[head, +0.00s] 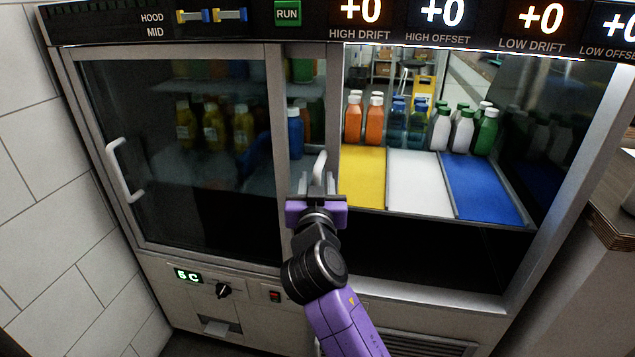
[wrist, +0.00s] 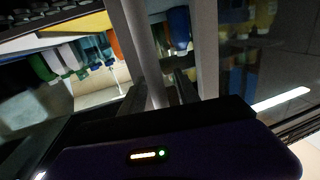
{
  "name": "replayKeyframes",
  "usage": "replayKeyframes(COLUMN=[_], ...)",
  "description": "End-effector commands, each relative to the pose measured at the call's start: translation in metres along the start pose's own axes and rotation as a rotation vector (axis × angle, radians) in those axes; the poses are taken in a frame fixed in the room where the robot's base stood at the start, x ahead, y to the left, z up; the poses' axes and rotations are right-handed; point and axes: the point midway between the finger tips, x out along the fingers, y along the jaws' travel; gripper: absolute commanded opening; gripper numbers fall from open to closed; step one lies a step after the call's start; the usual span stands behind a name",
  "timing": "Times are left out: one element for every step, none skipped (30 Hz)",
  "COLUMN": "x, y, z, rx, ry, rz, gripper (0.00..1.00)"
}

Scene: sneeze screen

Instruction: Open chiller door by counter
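The chiller is a glass-fronted cabinet. A left glass door (head: 170,210) covers its left part, with a pale handle (head: 118,172) at its left edge. A second door (head: 332,110) lies mostly overlapped with it, its right edge near the middle. The right part of the front looks uncovered. That second door has a pale upright handle (head: 320,162). My gripper (head: 317,183) is at this handle, fingers on either side of its lower part. In the wrist view the handle bar (wrist: 140,45) runs between the fingers, which look apart, with a gap beside the bar.
Inside are yellow (head: 362,175), white (head: 418,183) and blue (head: 480,187) trays with several bottles behind. A display panel (head: 400,22) runs above. A tiled wall (head: 45,190) is at the left; a counter (head: 605,225) stands at the right.

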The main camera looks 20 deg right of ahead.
Motion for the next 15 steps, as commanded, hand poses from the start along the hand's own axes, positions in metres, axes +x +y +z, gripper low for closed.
replayKeyframes(x=[0.000,0.000,0.000,0.000,0.000,0.000,-0.001,-0.002,-0.005,-0.008,-0.012,-0.018,-0.022,-0.028,-0.035], y=[0.001,0.001,0.001,0.001,0.001,0.001,0.001,0.001,0.000,0.000,0.000,0.000,0.000,0.000,0.000], z=[0.000,0.000,0.000,0.000,0.000,0.000,0.000,0.000,0.000,0.000,0.001,0.001,0.001,0.001,0.001], rx=[0.000,0.000,0.000,0.000,0.000,0.000,0.000,0.000,0.000,0.000,0.000,0.000,0.001,0.000,0.000], ry=[0.000,0.000,0.000,0.000,0.000,0.000,0.000,0.000,0.000,0.000,-0.001,-0.002,-0.001,-0.002,-0.001], rz=[0.001,0.001,0.001,0.001,0.001,0.001,0.001,0.001,0.001,0.000,0.000,0.000,0.000,-0.001,-0.002], gripper=[0.37,0.37,0.37,0.37,0.37,0.37,0.37,0.37,0.37,0.37,0.37,0.37,0.37,0.37,0.37])
